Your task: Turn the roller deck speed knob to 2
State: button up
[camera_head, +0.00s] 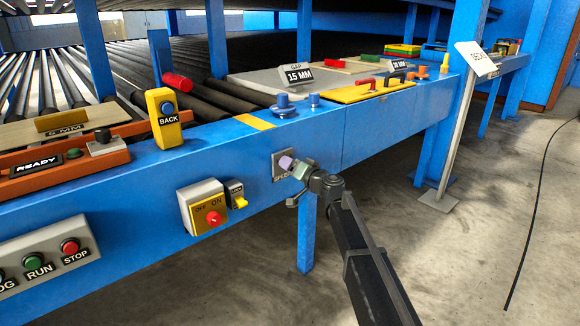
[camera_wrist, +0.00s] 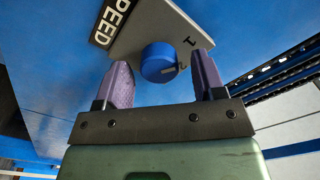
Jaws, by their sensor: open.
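The speed knob (camera_wrist: 159,62) is round and blue, on a grey plate (camera_wrist: 150,25) with a black label reading "SPEED" (camera_wrist: 108,22). A "1" shows on the plate to the knob's upper right; a mark at the knob's right edge is too small to read surely. My gripper (camera_wrist: 163,78) is open, its two purple fingers on either side of the knob, with gaps seen between them and it. In the head view my gripper (camera_head: 290,164) is in front of the plate (camera_head: 279,165) on the blue beam's front face and hides the knob.
A yellow switch box with a red knob (camera_head: 213,218) and a small yellow-handled switch (camera_head: 237,195) sit left of my gripper. Blue pegs (camera_head: 284,106) stand on the beam above.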

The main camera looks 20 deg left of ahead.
jog(key=shift+w+a, duration=0.3)
jog(key=shift+a, duration=0.2)
jog(key=shift+c, duration=0.4)
jog(key=c, duration=0.8)
jog(key=shift+c, duration=0.2)
jog(key=shift+m, duration=0.3)
jog(key=m, duration=0.5)
jog(key=shift+d, duration=0.1)
jog(key=m, duration=0.6)
jog(key=shift+f, duration=0.15)
